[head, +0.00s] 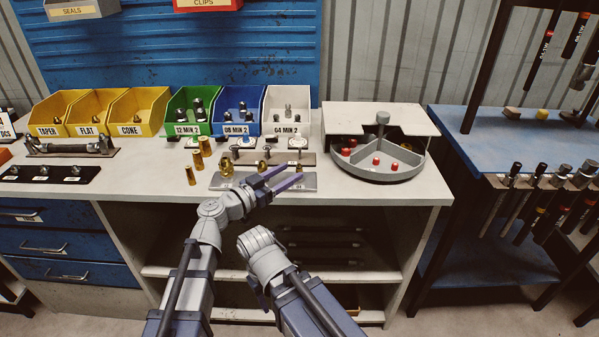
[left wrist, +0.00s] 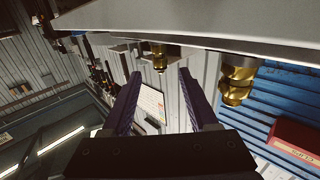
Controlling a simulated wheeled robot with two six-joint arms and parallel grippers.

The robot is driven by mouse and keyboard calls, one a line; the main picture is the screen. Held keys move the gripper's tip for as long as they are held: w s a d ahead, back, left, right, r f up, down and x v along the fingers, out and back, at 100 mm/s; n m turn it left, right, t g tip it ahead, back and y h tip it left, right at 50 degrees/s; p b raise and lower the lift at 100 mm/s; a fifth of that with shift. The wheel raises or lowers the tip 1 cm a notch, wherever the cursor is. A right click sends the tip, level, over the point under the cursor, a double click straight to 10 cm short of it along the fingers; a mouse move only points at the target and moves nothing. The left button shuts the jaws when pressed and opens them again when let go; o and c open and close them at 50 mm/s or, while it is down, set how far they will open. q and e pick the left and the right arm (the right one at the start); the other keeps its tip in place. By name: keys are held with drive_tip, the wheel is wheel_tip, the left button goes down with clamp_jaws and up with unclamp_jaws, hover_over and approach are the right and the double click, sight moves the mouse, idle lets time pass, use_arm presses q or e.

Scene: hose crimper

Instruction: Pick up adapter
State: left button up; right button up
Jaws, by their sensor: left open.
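Brass adapters stand on a grey labelled plate at the front of the bench. One adapter (head: 226,168) is at the plate's left, another (head: 262,166) is just behind my left gripper's fingers. My left gripper (head: 293,173) is open and empty, its purple fingers low over the plate and pointing right. In the left wrist view, which is tilted, a brass adapter (left wrist: 160,58) shows in line with the gap between the fingertips (left wrist: 160,76), apart from both fingers. A larger brass adapter (left wrist: 237,80) is right of the right finger. My right gripper is not in view.
Loose brass sleeves (head: 190,175) stand left of the plate. A round grey tray (head: 376,172) with red caps is to the right. Yellow, green (head: 188,112), blue and white bins line the back. A hose (head: 70,148) lies in a holder at left.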

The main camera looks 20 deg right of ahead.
sight(298, 167)
use_arm(q)
drive_tip(key=x, duration=0.5)
drive_tip(key=shift+r, duration=0.1)
drive_tip(key=shift+a, duration=0.1)
clamp_jaws()
idle(0.3)
